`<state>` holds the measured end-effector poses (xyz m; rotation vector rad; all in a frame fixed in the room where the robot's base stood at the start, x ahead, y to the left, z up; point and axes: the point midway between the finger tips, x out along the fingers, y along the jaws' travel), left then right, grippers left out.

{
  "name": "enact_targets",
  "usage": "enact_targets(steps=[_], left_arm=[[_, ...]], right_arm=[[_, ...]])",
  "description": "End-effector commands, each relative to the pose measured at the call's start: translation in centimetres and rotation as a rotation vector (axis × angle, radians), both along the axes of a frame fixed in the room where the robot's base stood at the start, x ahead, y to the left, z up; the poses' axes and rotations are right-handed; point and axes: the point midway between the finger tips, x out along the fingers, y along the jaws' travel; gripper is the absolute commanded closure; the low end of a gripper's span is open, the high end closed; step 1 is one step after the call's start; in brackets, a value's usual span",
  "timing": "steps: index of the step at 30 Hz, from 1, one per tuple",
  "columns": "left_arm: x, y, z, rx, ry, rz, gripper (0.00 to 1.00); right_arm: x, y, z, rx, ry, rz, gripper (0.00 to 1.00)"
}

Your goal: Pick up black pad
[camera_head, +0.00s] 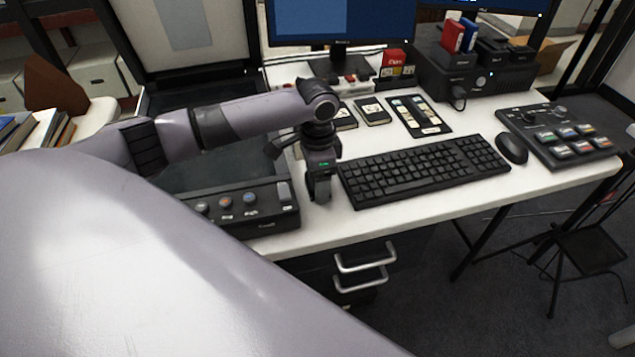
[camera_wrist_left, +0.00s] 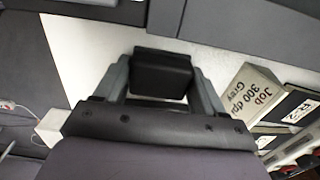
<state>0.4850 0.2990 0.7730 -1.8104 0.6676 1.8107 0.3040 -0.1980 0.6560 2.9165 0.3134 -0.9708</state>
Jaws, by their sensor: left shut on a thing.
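A small black pad (camera_wrist_left: 163,72) shows in the left wrist view, a block with a smooth dark face. My left gripper (camera_wrist_left: 163,88) is shut on it, with one grey finger on each side. In the head view my left gripper (camera_head: 320,192) points down over the front of the white desk, between the scanner and the keyboard. The pad is hard to make out there, and its exact height over the desk cannot be told. My right gripper is not in view.
The flatbed scanner (camera_head: 240,208) is close on the left, its lid (camera_head: 190,35) raised. A black keyboard (camera_head: 424,170), mouse (camera_head: 511,148) and button console (camera_head: 558,136) stand to the right. Dark labelled cards (camera_head: 372,111) lie behind the keyboard. A narrow white desk strip (camera_head: 345,222) is bare.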

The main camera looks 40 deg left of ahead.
Motion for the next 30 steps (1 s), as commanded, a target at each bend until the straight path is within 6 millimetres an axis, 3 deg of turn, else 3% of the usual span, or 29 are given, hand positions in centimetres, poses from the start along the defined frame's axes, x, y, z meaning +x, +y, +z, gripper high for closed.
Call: enact_targets(steps=[7, 11, 24, 30], left_arm=[[0.1, 0.0, 0.6, -0.001, -0.002, 0.000, 0.60], [0.1, 0.0, 2.5, -0.001, -0.004, 0.001, 0.60], [0.1, 0.0, 14.5, -0.002, -0.005, 0.000, 0.60], [0.1, -0.1, 18.4, -0.001, -0.003, 0.000, 0.60]], right_arm=[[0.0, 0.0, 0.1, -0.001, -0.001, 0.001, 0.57], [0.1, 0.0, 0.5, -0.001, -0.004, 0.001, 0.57], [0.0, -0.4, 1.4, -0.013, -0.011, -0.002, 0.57], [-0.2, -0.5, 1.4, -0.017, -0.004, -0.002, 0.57]])
